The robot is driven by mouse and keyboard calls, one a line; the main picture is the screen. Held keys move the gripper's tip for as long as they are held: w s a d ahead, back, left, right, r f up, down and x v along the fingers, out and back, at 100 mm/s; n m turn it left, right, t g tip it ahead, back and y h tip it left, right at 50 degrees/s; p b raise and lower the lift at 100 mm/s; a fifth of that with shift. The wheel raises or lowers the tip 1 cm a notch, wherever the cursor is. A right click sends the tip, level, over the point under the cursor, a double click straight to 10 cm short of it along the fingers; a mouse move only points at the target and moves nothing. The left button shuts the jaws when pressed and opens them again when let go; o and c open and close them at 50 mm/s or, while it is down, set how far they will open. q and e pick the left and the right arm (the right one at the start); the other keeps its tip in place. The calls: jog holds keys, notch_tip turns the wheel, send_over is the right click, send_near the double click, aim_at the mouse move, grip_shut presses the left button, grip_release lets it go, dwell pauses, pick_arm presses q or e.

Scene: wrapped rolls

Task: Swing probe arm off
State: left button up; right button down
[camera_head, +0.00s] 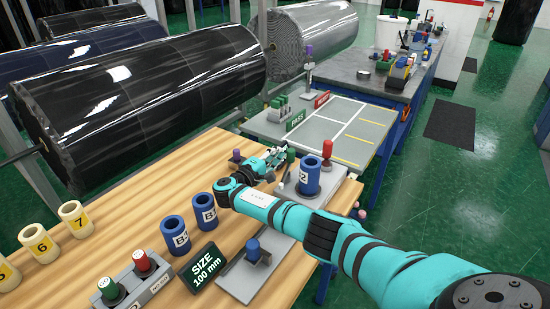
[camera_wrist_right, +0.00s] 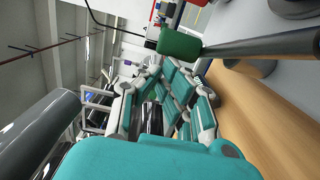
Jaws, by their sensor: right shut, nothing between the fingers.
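My right gripper (camera_head: 282,155) reaches in over the wooden table, shut and empty, beside a grey gauge stand (camera_head: 293,190) that carries a blue ring marked 2 (camera_head: 309,176). In the right wrist view, the closed fingers (camera_wrist_right: 150,84) are close to a green knob (camera_wrist_right: 180,45) on the end of a metal rod (camera_wrist_right: 260,47), which looks like the probe arm. I cannot tell whether they touch. In the head view, a green part (camera_head: 290,153) shows just beyond the fingers, and a red knob (camera_head: 327,149) stands behind the blue ring. My left gripper is out of view.
Two blue rings (camera_head: 176,235) (camera_head: 204,212) stand left of my forearm, near the SIZE 100 mm sign (camera_head: 207,266). Yellow numbered cups (camera_head: 38,243) stand at the left. A grey board (camera_head: 330,128) with a PASS sign lies beyond. Large wrapped rolls (camera_head: 140,95) are behind.

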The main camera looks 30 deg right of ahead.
jog(key=shift+d+m+g+b, duration=0.5)
jog(key=shift+d+g+b, duration=0.4)
jog(key=shift+b, duration=0.55)
jog(key=shift+d, duration=0.2)
notch_tip(320, 180, up, 10)
dwell(0.4)
